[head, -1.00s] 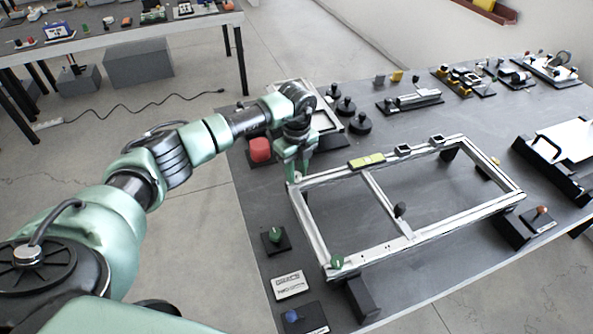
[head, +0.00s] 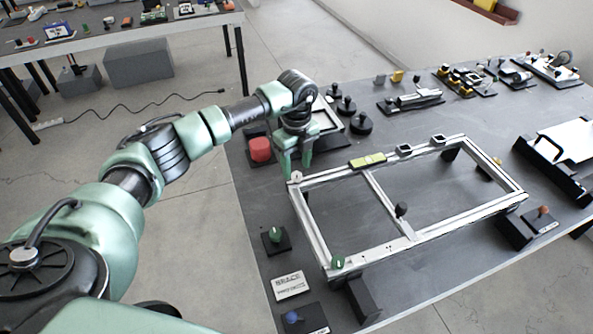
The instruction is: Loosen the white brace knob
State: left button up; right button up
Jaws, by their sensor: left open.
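The white brace knob (head: 296,176) sits on the far left corner of the silver chassis frame (head: 318,240). My left gripper (head: 296,176) points down at that corner with its two green fingers apart. The fingertips are around or just above the knob, and I cannot tell whether they touch it. A green knob (head: 337,262) is on the near left corner of the frame, and a black knob (head: 401,209) is on the middle crossbar. My right gripper does not show.
A yellow-green level (head: 367,160) lies on the frame's far rail. A label plate (head: 290,286) lies at the near left. The table between the frame's rails is mostly clear.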

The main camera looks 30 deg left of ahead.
aim_at(296, 174)
pick_arm(q)
notch_tip(296, 174, up, 6)
jog(key=shift+f+b, duration=0.25)
jog(key=shift+b, duration=0.3)
jog(key=shift+f, duration=0.1)
